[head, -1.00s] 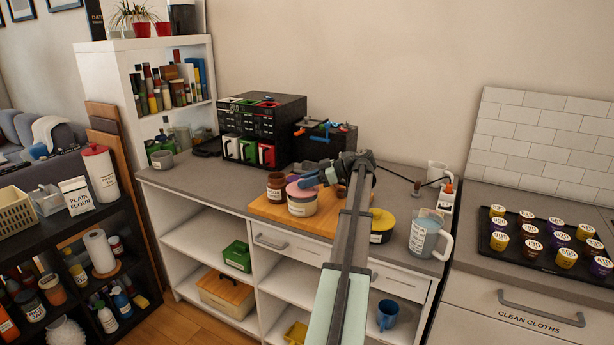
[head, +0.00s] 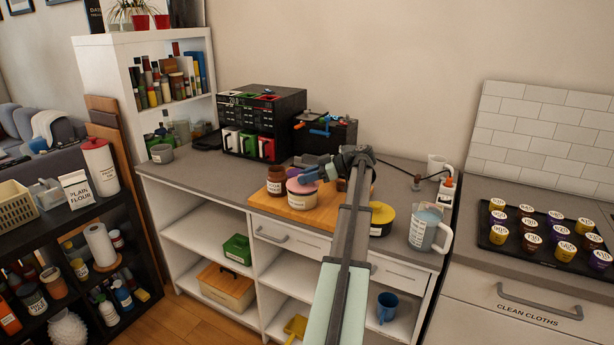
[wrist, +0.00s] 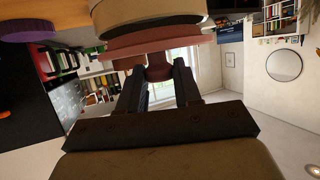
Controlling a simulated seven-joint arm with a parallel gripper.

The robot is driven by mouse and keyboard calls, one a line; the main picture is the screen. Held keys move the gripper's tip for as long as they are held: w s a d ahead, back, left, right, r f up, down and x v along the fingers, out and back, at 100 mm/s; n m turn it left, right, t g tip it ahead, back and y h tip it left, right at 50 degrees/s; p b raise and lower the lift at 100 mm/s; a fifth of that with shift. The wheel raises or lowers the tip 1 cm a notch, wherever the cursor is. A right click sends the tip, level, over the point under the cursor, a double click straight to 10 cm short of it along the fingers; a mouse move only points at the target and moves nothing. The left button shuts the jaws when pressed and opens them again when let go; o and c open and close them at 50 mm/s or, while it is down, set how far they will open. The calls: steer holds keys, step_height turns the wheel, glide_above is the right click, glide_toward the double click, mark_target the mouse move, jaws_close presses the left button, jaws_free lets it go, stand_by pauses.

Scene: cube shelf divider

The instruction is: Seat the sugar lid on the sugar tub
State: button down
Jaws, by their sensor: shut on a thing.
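The sugar tub (head: 302,201) is cream with a white label and stands upright on the wooden board. The pink lid (head: 295,187) lies over its mouth. My gripper (head: 312,178) reaches in from the right and is shut on the lid's knob. In the wrist view, which is upside down, the fingers (wrist: 159,82) close on the reddish knob (wrist: 158,66). The lid (wrist: 150,42) is against the tub (wrist: 135,8), with a dark band between them. I cannot tell whether the lid is fully down.
A brown jar (head: 275,184) stands just left of the tub on the board (head: 290,213). A yellow-lidded tub (head: 381,219) and a measuring jug (head: 424,228) stand to the right. A black drawer unit (head: 262,110) is behind.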

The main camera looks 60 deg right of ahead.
steer(key=shift+f, duration=0.8)
stand_by(0.5)
steer(key=c, duration=1.1)
jaws_free()
steer(key=shift+o, duration=0.3)
steer(key=o, duration=0.5)
steer(key=v, duration=0.8)
